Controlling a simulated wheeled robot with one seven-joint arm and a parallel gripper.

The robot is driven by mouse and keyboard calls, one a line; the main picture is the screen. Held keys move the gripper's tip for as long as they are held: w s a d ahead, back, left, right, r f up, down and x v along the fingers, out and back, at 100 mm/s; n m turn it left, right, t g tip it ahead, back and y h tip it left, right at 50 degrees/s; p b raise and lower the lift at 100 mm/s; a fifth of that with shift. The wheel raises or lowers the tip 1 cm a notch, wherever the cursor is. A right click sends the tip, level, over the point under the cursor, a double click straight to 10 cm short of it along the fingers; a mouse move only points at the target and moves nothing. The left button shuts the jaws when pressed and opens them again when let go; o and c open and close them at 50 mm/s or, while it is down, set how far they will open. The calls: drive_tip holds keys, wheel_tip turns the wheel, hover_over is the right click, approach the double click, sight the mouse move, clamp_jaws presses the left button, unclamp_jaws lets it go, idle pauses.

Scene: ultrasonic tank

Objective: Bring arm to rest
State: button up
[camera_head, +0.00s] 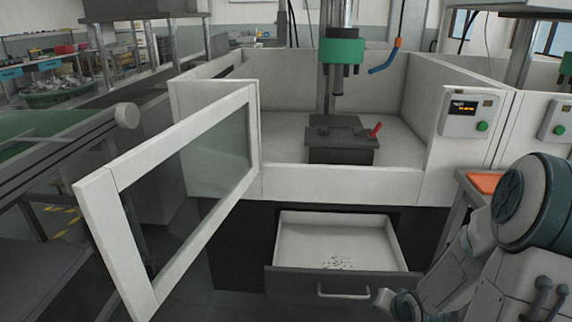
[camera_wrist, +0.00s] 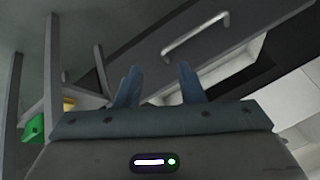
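My gripper (camera_head: 385,299) is low at the bottom right of the head view, just right of the drawer handle. The arm is folded at the right edge. In the wrist view my gripper (camera_wrist: 157,70) shows two blue fingers apart with nothing between them. The drawer handle (camera_wrist: 195,35) lies beyond the fingers there, apart from them as far as I can tell.
The drawer (camera_head: 343,284) is pulled open, with small bits inside. The white-framed door (camera_head: 165,203) stands open at the left. A grey vise (camera_head: 341,141) with a red handle sits inside the enclosure. An orange-topped stand (camera_head: 484,181) is near my arm.

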drive_tip(key=s+a+r+n+g+h+p, duration=0.15)
drive_tip(key=r+p, duration=0.25)
drive_tip(key=r, duration=0.6)
drive_tip(key=s+a+r+n+g+h+p, duration=0.1)
drive_tip(key=s+r+p, duration=0.2)
drive_tip(key=r, duration=0.6)
drive_tip(key=s+a+r+n+p, duration=0.1)
drive_tip(key=s+a+r+p, duration=0.1)
drive_tip(key=r, duration=0.3)
drive_tip(key=s+a+r+n+g+y+p, duration=0.1)
drive_tip(key=s+a+r+p, duration=0.1)
drive_tip(key=s+r, duration=0.3)
drive_tip(key=s+a+r+n+p, duration=0.1)
drive_tip(key=s+a+r+p, duration=0.2)
drive_tip(key=r, duration=0.4)
drive_tip(key=shift+s+a+y, duration=0.25)
drive_tip(key=shift+a+y, duration=0.1)
drive_tip(key=shift+a, duration=0.25)
drive_tip(key=shift+d, duration=0.15)
